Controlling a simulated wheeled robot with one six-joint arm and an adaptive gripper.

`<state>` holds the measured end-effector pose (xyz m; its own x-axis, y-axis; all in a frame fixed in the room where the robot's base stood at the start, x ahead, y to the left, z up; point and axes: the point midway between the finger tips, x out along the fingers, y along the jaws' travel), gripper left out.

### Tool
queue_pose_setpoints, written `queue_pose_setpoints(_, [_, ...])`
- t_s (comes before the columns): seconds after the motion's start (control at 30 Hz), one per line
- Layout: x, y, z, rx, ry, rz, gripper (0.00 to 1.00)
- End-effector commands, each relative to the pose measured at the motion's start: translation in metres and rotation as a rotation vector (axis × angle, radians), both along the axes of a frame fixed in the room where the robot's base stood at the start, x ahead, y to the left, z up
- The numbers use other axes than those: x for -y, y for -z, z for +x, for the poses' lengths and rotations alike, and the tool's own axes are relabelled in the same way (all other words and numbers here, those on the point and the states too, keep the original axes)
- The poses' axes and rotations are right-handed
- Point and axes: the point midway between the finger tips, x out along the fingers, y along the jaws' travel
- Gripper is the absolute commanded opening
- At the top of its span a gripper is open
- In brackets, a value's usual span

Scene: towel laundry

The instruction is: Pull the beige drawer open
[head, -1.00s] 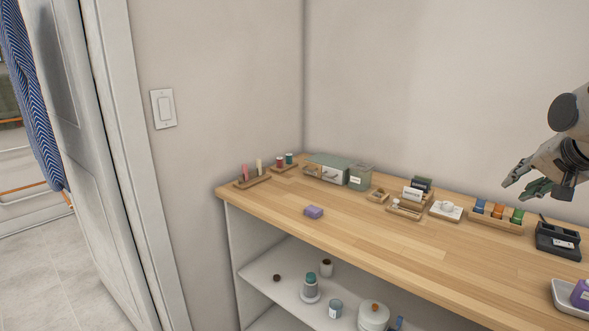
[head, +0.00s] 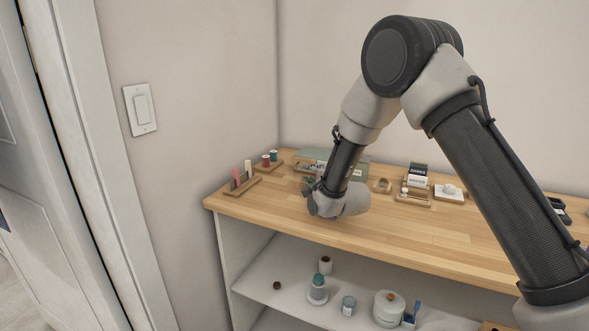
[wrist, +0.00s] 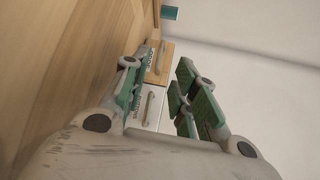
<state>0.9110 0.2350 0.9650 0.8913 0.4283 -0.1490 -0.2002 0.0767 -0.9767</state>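In the wrist view a small drawer with a tan-beige front (wrist: 165,58) and a bar handle sits beside a white-fronted drawer (wrist: 141,112) with a similar handle. Both drawers appear shut. In the head view their sage green box (head: 313,154) stands at the back of the wooden counter, partly hidden by my arm. My gripper (wrist: 160,92) is open and empty, its green-padded fingers spread on either side of the view of the drawers. The fingers seem short of the handles; I see no contact. In the head view my gripper (head: 310,192) is low over the counter before the box.
Left of the box are a wooden holder with pink and cream pieces (head: 240,182) and a spool holder (head: 268,162). Small wooden trays (head: 414,194) and a white dish (head: 449,193) stand to the right. The front left counter (head: 250,205) is clear.

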Motion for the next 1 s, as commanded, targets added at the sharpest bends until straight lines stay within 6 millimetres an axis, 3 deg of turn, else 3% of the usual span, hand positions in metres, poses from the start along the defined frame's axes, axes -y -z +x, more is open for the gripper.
queue_pose_setpoints(0.5, [-0.031,0.011,0.063,0.001,-0.001,0.001,0.28])
queue_pose_setpoints(0.83, [-0.033,0.012,0.068,0.0,-0.001,0.0,0.28])
queue_pose_setpoints(0.87, [-0.033,0.012,0.068,0.0,-0.001,0.0,0.27])
queue_pose_setpoints(1.0, [-0.033,0.012,0.068,0.0,-0.001,0.0,0.01])
